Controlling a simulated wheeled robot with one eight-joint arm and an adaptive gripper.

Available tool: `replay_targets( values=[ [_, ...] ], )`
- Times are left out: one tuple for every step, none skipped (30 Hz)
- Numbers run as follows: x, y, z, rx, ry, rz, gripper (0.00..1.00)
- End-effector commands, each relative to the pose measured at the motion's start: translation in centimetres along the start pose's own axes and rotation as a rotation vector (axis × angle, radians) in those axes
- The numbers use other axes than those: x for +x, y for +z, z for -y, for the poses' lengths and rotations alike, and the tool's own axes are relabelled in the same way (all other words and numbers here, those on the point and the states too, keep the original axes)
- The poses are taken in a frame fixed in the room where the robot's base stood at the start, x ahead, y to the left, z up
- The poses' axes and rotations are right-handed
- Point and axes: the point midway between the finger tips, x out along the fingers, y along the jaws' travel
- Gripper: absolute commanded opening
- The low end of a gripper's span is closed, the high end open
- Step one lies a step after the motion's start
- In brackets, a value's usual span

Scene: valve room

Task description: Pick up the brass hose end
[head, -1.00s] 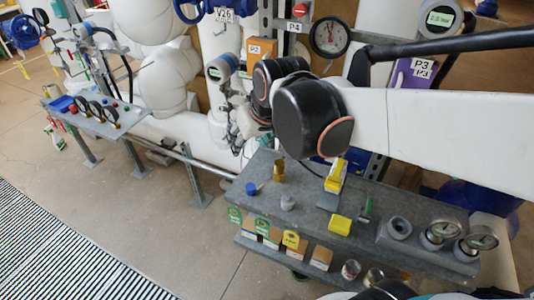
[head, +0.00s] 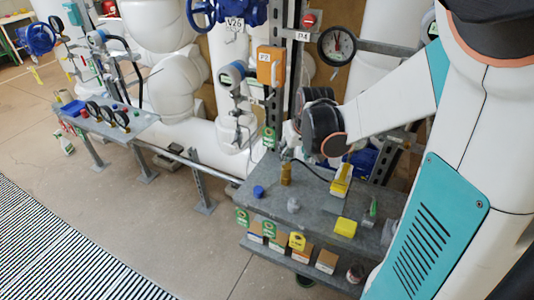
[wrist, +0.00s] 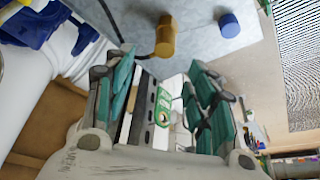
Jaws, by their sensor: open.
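The brass hose end (head: 285,174) stands upright near the back left of the grey bench top (head: 318,208). In the wrist view the brass hose end (wrist: 165,37) lies beyond the fingertips, at the top centre, with a thin dark cable running up to its base. My gripper (wrist: 160,75) is open and empty, its teal-padded fingers spread on either side below the hose end. It does not touch the hose end. In the head view my black wrist joint hides most of the gripper, close behind the hose end.
A blue cap (head: 258,192) stands just left of the hose end. A small grey part (head: 293,205), a yellow block (head: 345,227) and a yellow-topped tool (head: 341,180) share the bench. Pipes and a pressure gauge (head: 337,45) rise behind.

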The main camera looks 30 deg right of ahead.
Motion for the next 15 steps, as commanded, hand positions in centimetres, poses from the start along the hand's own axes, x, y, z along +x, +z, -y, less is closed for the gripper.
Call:
replay_targets(
  values=[
    [1.4,0.1,0.0,-0.001,0.000,0.000,0.51],
    [1.9,0.1,0.1,-0.001,0.000,0.000,0.51],
    [2.7,0.1,0.1,-0.001,0.000,0.000,0.51],
    [3.2,0.1,0.1,-0.001,0.000,0.000,0.51],
    [3.7,0.1,0.1,-0.001,0.000,0.000,0.51],
    [4.4,0.1,0.1,-0.001,0.000,0.000,0.51],
    [4.8,0.1,0.1,-0.001,0.000,-0.001,0.51],
    [5.1,0.1,0.1,-0.001,0.000,-0.001,0.51],
    [5.6,0.1,0.1,-0.001,0.000,-0.001,0.51],
    [5.8,0.1,0.1,-0.001,0.000,-0.001,0.51],
    [6.0,0.1,0.1,-0.001,0.000,-0.001,0.51],
    [6.2,0.1,0.1,-0.001,0.000,-0.001,0.51],
    [6.3,0.1,0.1,-0.001,0.000,-0.001,0.51],
    [6.3,0.1,0.1,-0.001,0.000,-0.001,0.51],
    [6.5,0.1,0.1,-0.001,0.000,-0.001,0.51]
  ],
)
